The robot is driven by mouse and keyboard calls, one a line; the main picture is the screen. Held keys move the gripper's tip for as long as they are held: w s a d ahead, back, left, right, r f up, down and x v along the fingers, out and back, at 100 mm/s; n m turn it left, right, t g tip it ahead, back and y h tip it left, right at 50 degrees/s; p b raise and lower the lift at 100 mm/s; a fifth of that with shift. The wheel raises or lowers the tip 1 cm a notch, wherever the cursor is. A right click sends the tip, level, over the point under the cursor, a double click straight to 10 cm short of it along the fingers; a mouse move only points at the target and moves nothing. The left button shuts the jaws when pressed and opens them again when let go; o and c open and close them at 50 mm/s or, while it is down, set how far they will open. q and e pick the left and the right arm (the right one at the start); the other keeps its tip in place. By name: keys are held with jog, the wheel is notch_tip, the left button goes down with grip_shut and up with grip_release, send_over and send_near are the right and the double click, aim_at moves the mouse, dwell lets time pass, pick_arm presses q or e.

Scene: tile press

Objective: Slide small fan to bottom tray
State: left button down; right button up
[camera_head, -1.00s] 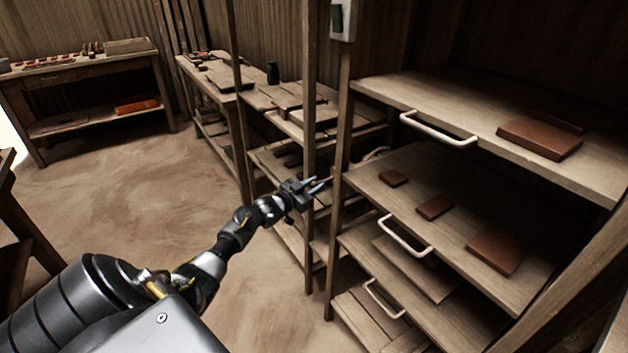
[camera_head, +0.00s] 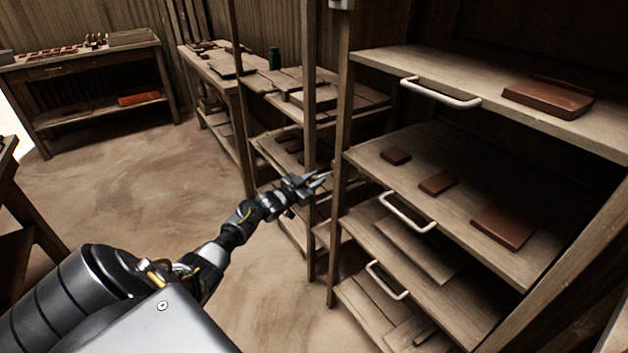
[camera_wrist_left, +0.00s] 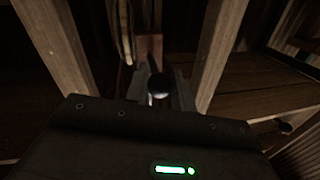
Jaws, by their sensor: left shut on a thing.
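My left gripper (camera_head: 318,183) is in front of a wooden post, left of the shelf rack. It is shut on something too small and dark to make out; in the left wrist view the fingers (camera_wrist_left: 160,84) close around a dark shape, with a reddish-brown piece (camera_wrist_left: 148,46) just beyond. I cannot tell whether either is the small fan. The bottom tray (camera_head: 362,312) is the lowest pull-out board of the rack, with a white handle (camera_head: 386,281), below and right of my gripper. My right gripper is not in view.
Higher boards carry brown tiles: one large tile on the top board (camera_head: 430,62), and a small (camera_head: 396,156), medium (camera_head: 438,183) and larger tile (camera_head: 503,228) below. Wooden posts (camera_head: 343,140) stand near my gripper. A workbench (camera_head: 85,75) is at the back left; the floor (camera_head: 120,170) is clear.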

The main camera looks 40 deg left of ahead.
pick_arm(q)
jog(key=c, duration=1.5)
grip_release()
jog(key=shift+a+f, duration=0.1)
jog(key=o, duration=0.3)
jog(key=shift+w+f, duration=0.15)
jog(key=shift+s, duration=0.55)
jog(key=s, duration=0.6)
jog(key=s+a+p, duration=0.1)
jog(key=s, duration=0.2)
jog(key=shift+s, duration=0.35)
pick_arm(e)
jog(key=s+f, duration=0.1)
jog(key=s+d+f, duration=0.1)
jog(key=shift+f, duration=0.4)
